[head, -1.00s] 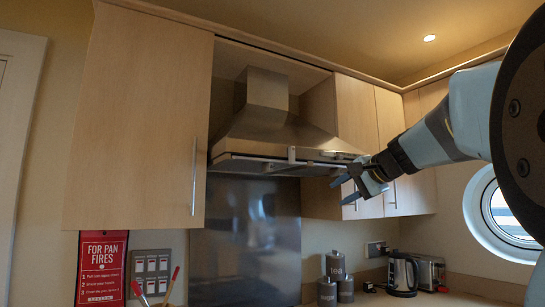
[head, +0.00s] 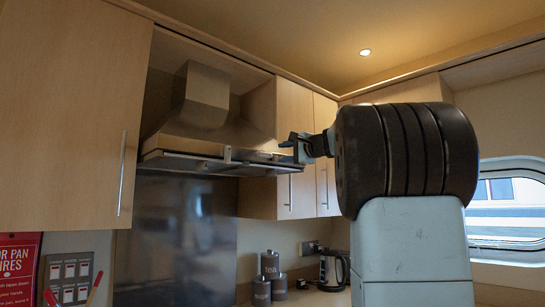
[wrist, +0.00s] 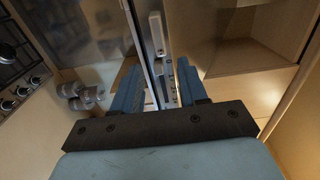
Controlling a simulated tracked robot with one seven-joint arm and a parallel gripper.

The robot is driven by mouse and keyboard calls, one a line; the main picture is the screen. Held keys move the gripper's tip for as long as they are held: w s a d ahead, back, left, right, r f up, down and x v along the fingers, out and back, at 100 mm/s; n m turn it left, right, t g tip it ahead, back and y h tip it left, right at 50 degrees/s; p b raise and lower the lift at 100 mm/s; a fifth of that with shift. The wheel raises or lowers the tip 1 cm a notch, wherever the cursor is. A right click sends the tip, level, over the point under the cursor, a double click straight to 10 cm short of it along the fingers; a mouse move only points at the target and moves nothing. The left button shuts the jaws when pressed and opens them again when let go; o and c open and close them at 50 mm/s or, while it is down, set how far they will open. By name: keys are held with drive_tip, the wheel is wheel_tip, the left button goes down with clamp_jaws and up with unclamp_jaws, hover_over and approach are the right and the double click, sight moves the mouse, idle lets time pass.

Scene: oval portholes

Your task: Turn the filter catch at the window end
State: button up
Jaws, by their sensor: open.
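The steel cooker hood (head: 203,105) hangs between the wall cupboards, with its lower front edge towards me. My gripper (head: 298,148) is at the hood's right, window-side end. In the wrist view my gripper (wrist: 156,75) is open, its blue fingers on either side of the hood edge. A small pale fitting (wrist: 170,88) on this edge lies between the fingers, likely the window-end catch. Contact cannot be told.
Wall cupboards (head: 294,120) stand right of the hood, close behind my gripper. A large cupboard door (head: 65,120) is at left. Canisters (head: 268,275) and a kettle (head: 333,270) stand on the worktop below. The hob (wrist: 14,60) shows in the wrist view. The window (head: 505,205) is at right.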

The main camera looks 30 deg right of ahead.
sight(271, 155)
drive_tip(key=shift+x, duration=3.1)
drive_tip(key=shift+f, duration=0.1)
clamp_jaws()
